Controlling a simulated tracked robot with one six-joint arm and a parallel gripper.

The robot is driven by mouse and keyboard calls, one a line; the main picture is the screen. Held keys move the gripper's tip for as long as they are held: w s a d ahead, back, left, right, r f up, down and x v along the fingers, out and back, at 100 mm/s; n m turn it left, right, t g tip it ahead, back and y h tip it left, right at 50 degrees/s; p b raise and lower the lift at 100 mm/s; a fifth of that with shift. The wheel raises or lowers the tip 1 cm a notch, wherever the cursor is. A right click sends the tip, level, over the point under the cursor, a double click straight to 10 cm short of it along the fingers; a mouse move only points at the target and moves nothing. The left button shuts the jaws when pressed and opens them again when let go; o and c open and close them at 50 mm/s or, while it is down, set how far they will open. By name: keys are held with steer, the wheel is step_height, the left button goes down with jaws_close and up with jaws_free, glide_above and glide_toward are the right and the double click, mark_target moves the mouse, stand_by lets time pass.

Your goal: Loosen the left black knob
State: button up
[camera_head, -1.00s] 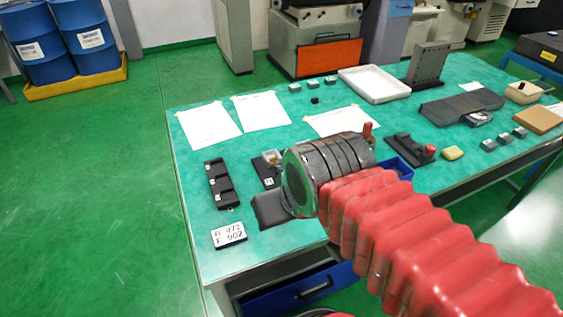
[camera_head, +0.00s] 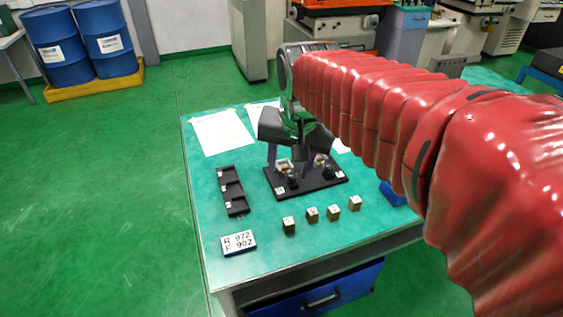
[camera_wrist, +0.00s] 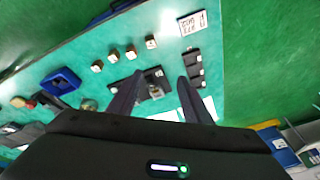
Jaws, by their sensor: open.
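A black plate (camera_head: 308,187) lies on the green table and carries two black knobs, each in front of a small metal clamp. The left black knob (camera_head: 293,182) stands upright near the plate's left end; the right black knob (camera_head: 328,172) is beside it. My gripper (camera_head: 288,163) is open and empty, pointing down above the plate, its fingers behind the left knob in the head view. In the wrist view, the black plate (camera_wrist: 144,88) and a metal clamp (camera_wrist: 155,92) show between my gripper's two fingers (camera_wrist: 157,98). Contact with the knob cannot be told.
Several small metal cubes (camera_head: 312,214) stand in front of the plate. A black compartment tray (camera_head: 231,191) lies to the left, with a number plate (camera_head: 238,242) nearer. White paper (camera_head: 222,132) lies behind. A blue bin (camera_wrist: 61,80) shows in the wrist view.

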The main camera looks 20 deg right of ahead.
steer(key=w+d+f+m+g, duration=0.1)
steer(key=w+d+f+m, duration=0.15)
steer(key=w, duration=0.35)
steer(key=w+d+f+m+g, duration=0.1)
steer(key=w+d+m, duration=0.15)
steer(key=w, duration=0.35)
steer(key=m+g, duration=0.2)
steer(key=m, duration=0.3)
glide_above(292, 176)
step_height(292, 176, down, 7)
steer(key=shift+d+r, duration=0.15)
steer(key=shift+r, duration=0.05)
step_height(292, 176, down, 14)
steer(key=shift+r, duration=0.1)
steer(key=shift+c, duration=0.4)
